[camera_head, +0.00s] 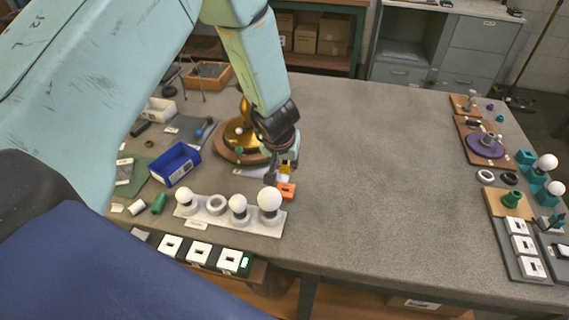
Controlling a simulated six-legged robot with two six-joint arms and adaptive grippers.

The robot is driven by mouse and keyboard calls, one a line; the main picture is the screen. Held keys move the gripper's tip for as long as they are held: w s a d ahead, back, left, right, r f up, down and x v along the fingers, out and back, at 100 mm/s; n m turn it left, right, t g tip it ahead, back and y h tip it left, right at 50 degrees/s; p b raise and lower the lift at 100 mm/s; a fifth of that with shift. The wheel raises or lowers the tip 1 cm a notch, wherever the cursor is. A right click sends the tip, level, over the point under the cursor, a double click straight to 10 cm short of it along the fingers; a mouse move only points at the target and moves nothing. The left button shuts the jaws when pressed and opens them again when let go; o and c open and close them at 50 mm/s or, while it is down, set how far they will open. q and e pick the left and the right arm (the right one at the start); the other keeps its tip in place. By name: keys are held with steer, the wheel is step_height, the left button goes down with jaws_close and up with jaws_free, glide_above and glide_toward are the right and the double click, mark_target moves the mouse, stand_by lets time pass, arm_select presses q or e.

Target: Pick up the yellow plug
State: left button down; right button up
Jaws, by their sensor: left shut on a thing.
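My left gripper (283,174) reaches down from the upper left over the middle of the table. It is shut on the yellow plug (285,169), a small yellow piece that shows between its dark fingers. Most of the plug is hidden by the fingers. An orange block (286,190) sits just below the fingertips in the picture. I cannot tell whether the plug touches it. My right gripper is not in view.
A brass lamp base (238,134) on a wooden disc stands just left of the gripper. A white rack (230,223) with white bulbs lies in front, and a blue bin (175,164) to the left. The grey table (390,170) is clear to the right, up to parts at its right edge.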

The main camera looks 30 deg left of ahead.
arm_select(q)
step_height(320, 180, up, 12)
steer(key=p, duration=0.9)
step_height(320, 180, up, 8)
steer(key=b, duration=0.1)
glide_above(284, 161)
steer(key=shift+d, duration=0.2)
